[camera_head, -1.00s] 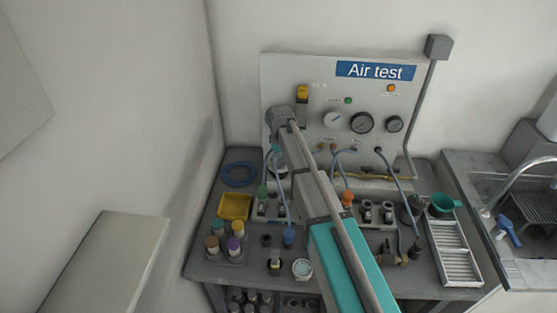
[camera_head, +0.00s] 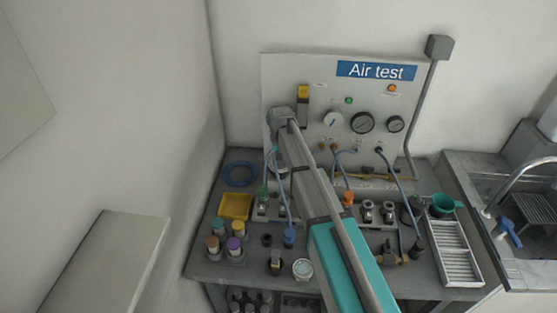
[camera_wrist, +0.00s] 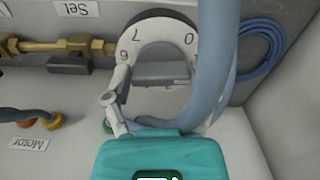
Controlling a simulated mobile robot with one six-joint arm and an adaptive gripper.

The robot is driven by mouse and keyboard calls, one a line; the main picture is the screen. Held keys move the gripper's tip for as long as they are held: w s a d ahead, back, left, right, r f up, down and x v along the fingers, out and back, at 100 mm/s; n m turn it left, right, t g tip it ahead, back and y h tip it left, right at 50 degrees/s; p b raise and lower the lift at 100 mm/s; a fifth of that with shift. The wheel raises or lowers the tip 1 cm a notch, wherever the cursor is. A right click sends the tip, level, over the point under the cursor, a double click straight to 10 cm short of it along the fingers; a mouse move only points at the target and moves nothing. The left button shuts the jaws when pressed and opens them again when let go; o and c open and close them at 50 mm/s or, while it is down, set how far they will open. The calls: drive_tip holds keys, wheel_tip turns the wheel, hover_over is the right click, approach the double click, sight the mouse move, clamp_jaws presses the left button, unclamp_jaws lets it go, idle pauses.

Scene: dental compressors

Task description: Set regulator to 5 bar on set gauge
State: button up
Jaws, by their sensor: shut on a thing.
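In the wrist view the regulator's pale numbered dial ring (camera_wrist: 130,42) shows upside down; 0, 1, 6 and 7 can be read. My gripper (camera_wrist: 160,88) is at the regulator, shut on its grey knob (camera_wrist: 165,72). A thick blue hose crosses the right side of the dial. In the head view my gripper (camera_head: 281,165) is low in front of the panel, mostly hidden by my arm. Three round gauges are on the panel: a white one (camera_head: 333,119), a larger dark-rimmed one (camera_head: 361,122) and a small one (camera_head: 395,124). Their needles are too small to read.
A "Set" label (camera_wrist: 77,8) and a brass pipe (camera_wrist: 65,46) lie beside the dial. Blue hoses (camera_head: 396,180) hang from the Air test panel (camera_head: 280,75). Bottles, fittings, a yellow tray (camera_head: 235,206) and a slatted white tray (camera_head: 455,255) crowd the bench.

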drive_tip(key=m, duration=0.7)
drive_tip(key=shift+s+a, duration=0.15)
drive_tip(key=m, duration=0.6)
drive_tip(key=shift+a+m, duration=0.1)
drive_tip(key=shift+m, duration=0.3)
drive_tip(key=m, duration=0.7)
drive_tip(key=shift+w, duration=0.3)
drive_tip(key=m, duration=0.4)
drive_tip(key=shift+w+m, duration=0.15)
drive_tip(key=shift+m, duration=0.15)
drive_tip(key=shift+w+m, duration=0.1)
drive_tip(key=shift+m, duration=1.1)
drive_tip(key=shift+w, duration=0.1)
drive_tip(key=o, duration=1)
drive_tip(key=shift+o, duration=0.2)
